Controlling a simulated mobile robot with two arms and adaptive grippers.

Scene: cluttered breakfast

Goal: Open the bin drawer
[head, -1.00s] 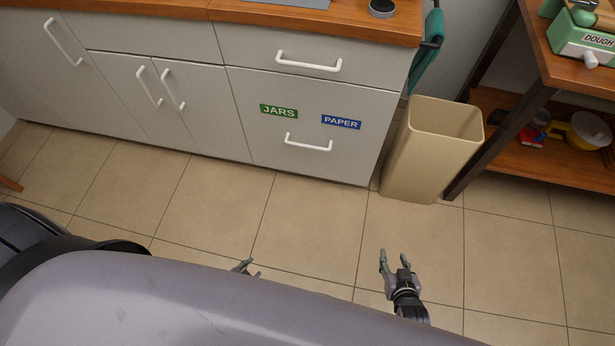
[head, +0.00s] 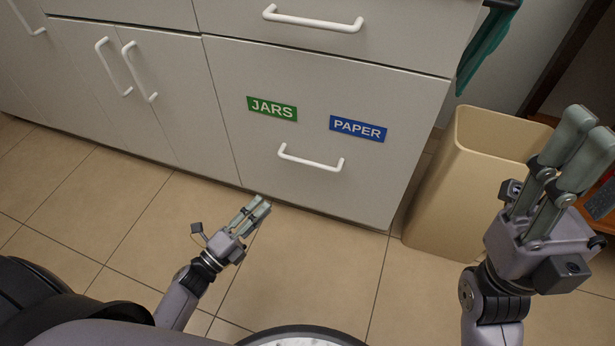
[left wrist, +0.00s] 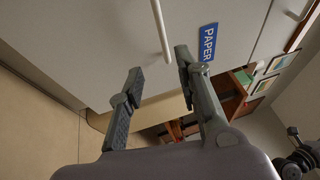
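The bin drawer (head: 330,95) is the large grey front with a green JARS label (head: 272,108) and a blue PAPER label (head: 357,128). It is shut, flush with the cabinet. Its white bar handle (head: 310,161) sits below the labels. My left gripper (head: 260,207) is open and empty, below and left of the handle, apart from it. In the left wrist view, the left fingers (left wrist: 160,65) stand apart, with the handle (left wrist: 161,32) beyond them and the PAPER label (left wrist: 207,42) at right. My right gripper (head: 592,124) is raised at the right, fingers apart and empty.
A beige waste bin (head: 480,185) stands on the floor right of the drawer. A shallower drawer with its own white handle (head: 312,19) is above; cabinet doors with handles (head: 140,75) are left. The tiled floor (head: 310,265) before the drawer is clear.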

